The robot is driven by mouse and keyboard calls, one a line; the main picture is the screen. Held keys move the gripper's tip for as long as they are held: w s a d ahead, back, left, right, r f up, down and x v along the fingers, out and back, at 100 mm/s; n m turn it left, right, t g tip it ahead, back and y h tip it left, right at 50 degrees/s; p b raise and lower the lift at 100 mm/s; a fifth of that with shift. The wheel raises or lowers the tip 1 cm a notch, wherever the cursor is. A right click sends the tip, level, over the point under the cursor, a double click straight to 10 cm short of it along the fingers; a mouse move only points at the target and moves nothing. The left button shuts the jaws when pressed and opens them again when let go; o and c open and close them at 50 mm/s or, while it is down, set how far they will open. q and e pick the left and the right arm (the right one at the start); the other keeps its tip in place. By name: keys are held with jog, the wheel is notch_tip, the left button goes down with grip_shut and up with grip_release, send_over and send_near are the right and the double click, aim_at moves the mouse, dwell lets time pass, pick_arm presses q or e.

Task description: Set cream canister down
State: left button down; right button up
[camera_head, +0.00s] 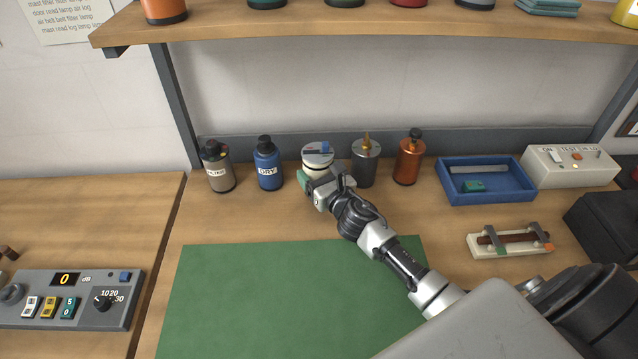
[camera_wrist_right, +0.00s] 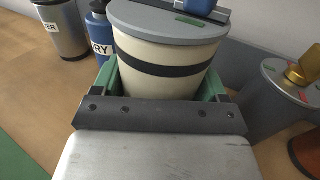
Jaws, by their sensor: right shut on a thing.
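The cream canister (camera_head: 318,157) has a grey lid, a blue knob and a dark band. It stands upright in the row at the back of the wooden bench, between a blue bottle and a grey can. My right gripper (camera_head: 321,184) is shut on it from the front. In the right wrist view the canister (camera_wrist_right: 165,65) sits between the green fingers of the gripper (camera_wrist_right: 160,88). Its base is hidden, so I cannot tell whether it touches the bench. My left gripper is not in view.
Close by stand the blue bottle (camera_head: 267,164), a grey-brown bottle (camera_head: 217,167), the grey can (camera_head: 365,163) and an orange bottle (camera_head: 408,160). A blue tray (camera_head: 487,197) and switch box (camera_head: 570,168) are at right. A green mat (camera_head: 270,300) lies in front. A shelf (camera_head: 330,25) runs above.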

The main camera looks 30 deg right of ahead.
notch_tip(320, 180, down, 4)
jog(key=shift+r+b, duration=0.15)
jog(key=shift+b, duration=0.2)
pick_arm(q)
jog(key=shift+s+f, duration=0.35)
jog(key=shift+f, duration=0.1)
pick_arm(e)
jog(key=shift+f, duration=0.25)
jog(key=o, duration=1.1)
jog(key=shift+s, duration=0.1)
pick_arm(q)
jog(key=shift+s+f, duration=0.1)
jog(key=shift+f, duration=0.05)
